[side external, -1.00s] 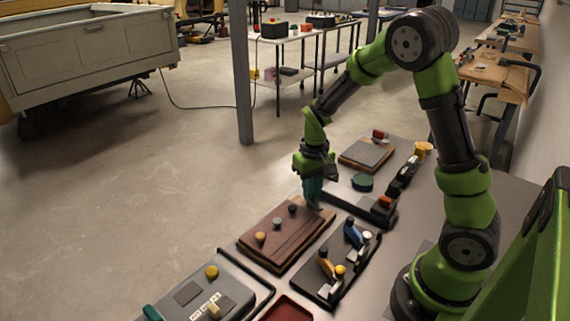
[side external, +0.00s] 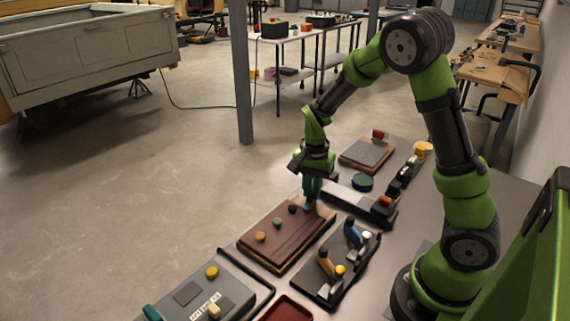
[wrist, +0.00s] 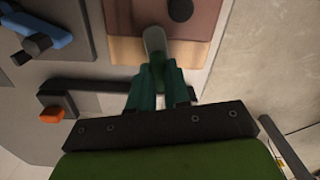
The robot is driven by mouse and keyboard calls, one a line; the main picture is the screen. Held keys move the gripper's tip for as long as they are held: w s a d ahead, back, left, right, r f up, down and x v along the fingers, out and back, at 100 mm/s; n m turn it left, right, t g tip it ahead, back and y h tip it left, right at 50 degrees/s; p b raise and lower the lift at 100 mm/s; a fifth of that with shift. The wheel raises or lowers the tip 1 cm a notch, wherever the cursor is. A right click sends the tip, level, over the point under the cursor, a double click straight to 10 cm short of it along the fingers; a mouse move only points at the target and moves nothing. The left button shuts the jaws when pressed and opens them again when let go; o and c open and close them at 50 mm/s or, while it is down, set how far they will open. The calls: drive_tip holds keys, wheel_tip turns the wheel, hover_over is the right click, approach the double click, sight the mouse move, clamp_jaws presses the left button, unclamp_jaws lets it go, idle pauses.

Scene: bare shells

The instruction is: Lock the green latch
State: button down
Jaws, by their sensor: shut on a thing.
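My gripper (wrist: 160,72) points down at the far right end of a brown wooden board (side external: 283,243), with its teal fingers shut on a pale grey rounded piece (wrist: 154,40). The same piece shows small below the fingers (side external: 312,186) in the side view. The fingers hide part of it, so I cannot tell its full shape. The board also carries a yellow knob (side external: 260,237), a grey knob (side external: 277,222) and a dark knob (side external: 292,209). No plainly green latch stands out. A teal piece (side external: 152,313) sits at the bottom left and a teal round piece (side external: 362,183) behind the board.
A dark panel with blue and yellow levers (side external: 335,275) lies right of the board. A dark bar with an orange block (side external: 385,201) is close behind. A grey panel (side external: 190,295) and red tray (side external: 287,309) are in front.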

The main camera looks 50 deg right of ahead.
drive_tip(key=shift+r+m, duration=0.1)
drive_tip(key=shift+m, duration=1.3)
drive_tip(key=c, duration=1.1)
unclamp_jaws()
wheel_tip(320, 180, up, 17)
drive_tip(key=shift+f, duration=0.1)
